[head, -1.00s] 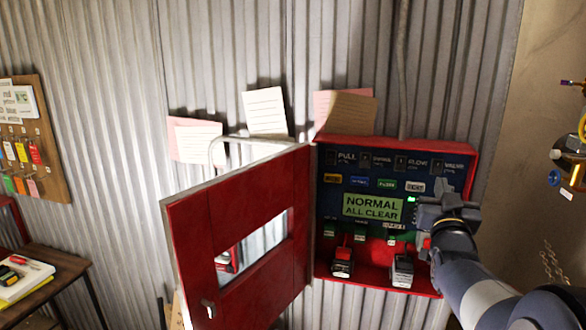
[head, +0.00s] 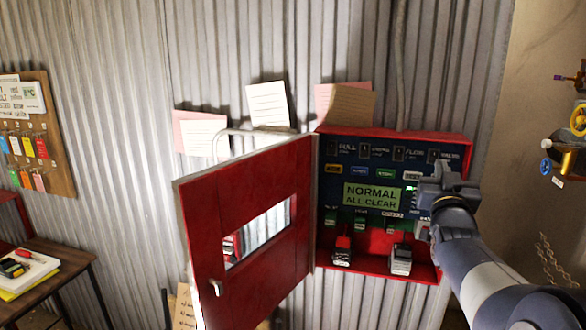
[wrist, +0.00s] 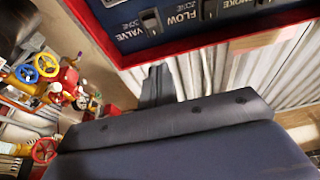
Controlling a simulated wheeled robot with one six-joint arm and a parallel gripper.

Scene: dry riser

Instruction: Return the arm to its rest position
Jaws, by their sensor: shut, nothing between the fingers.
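My gripper (head: 428,190) is shut and empty. In the head view it is at the right side of the open red cabinet, in front of the panel's right edge. My arm reaches up to it from the lower right corner. In the wrist view the gripper body fills the lower part, with the dark fingers (wrist: 158,86) pointing up toward the cabinet's red edge. The gripper hides part of the panel's right side. I cannot tell how far it is from the panel.
The red cabinet door (head: 250,235) stands open to the left. The panel screen (head: 371,196) reads NORMAL ALL CLEAR. A key board (head: 60,170) and a wooden table (head: 58,268) are at left. Pipes and valves (head: 565,150) are at far right, with a blue valve wheel (wrist: 47,65).

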